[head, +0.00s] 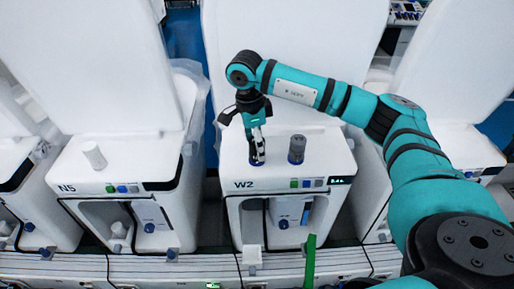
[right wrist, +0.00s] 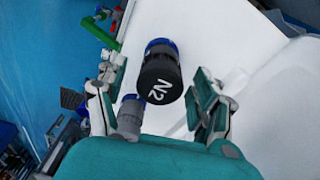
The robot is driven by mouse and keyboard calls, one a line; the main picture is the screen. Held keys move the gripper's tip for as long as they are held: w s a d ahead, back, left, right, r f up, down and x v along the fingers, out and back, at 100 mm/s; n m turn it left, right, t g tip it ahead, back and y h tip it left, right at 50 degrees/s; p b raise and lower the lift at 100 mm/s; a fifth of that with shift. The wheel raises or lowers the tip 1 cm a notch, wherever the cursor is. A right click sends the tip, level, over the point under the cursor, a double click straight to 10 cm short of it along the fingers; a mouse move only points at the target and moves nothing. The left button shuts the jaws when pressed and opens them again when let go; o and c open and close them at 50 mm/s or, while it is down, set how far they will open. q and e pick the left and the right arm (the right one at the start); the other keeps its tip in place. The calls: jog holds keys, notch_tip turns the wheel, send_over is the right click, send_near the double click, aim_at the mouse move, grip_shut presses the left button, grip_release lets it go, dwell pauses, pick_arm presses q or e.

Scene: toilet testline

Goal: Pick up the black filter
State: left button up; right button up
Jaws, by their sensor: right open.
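The black filter (right wrist: 160,80) is a dark cylinder marked "N2" with a blue rim, seen from above in the right wrist view. It stands on top of the white unit marked W2 (head: 236,206), and in the head view it is largely hidden by my gripper. My right gripper (right wrist: 157,78) is open, with one finger on each side of the filter as seen from the wrist. In the head view my right gripper (head: 257,146) points down at the filter's spot. I cannot tell whether the fingers touch it. My left gripper is not in view.
A grey cylinder with a blue base (head: 297,149) stands close to the right of the filter; it also shows in the wrist view (right wrist: 130,116). A white cylinder (head: 94,155) stands on the N5 unit (head: 72,188). A large white panel (head: 295,60) rises behind.

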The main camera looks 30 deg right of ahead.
jog(key=shift+c, duration=0.3)
jog(key=c, duration=1.2)
jog(key=shift+r, duration=0.1)
